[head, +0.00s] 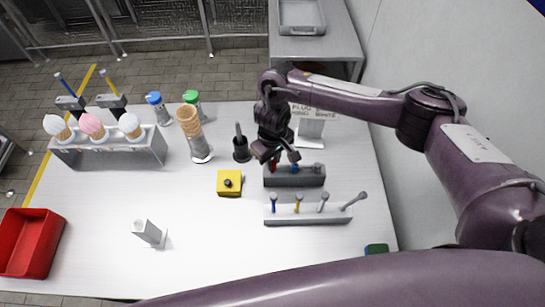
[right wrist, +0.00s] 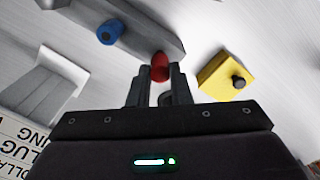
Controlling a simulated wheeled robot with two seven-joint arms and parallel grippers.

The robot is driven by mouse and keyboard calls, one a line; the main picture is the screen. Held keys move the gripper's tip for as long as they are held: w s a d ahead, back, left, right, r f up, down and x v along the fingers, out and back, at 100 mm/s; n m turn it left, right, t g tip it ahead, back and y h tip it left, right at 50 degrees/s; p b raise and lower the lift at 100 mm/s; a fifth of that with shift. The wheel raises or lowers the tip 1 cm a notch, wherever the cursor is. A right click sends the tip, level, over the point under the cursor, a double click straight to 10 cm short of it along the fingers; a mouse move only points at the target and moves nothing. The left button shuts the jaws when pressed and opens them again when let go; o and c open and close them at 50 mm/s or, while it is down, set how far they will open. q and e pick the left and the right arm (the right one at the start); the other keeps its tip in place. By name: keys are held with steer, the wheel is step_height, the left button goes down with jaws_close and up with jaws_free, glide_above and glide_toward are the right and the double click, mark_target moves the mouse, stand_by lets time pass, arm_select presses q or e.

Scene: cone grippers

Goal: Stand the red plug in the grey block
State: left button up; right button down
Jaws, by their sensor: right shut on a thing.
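My right gripper (head: 275,154) points down at the left end of the grey block (head: 310,181). It is shut on the red plug (head: 274,167). In the right wrist view the red plug (right wrist: 160,66) shows between the fingertips, at the edge of the grey block (right wrist: 150,32). The fingers hide part of the plug, and I cannot tell whether its lower end is inside the block or just above it. A blue plug (right wrist: 109,32) stands in the same block beside it. My left gripper is not in view.
A yellow block (head: 229,184) with a dark knob lies left of the grey block. A rack (head: 310,217) of small tools is in front, a sign stand (head: 311,141) behind. A dark cup (head: 241,154), cone stack (head: 189,122) and red bin (head: 32,243) stand farther left.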

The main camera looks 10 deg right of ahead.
steer(key=shift+f+b, duration=0.3)
steer(key=shift+f, duration=0.5)
steer(key=c, duration=1.3)
jaws_free()
steer(key=shift+o, duration=0.2)
step_height(320, 180, up, 7)
steer(key=shift+w+r+p, duration=0.1)
steer(key=shift+p, duration=0.25)
steer(key=shift+r, duration=0.35)
steer(key=shift+f, duration=0.1)
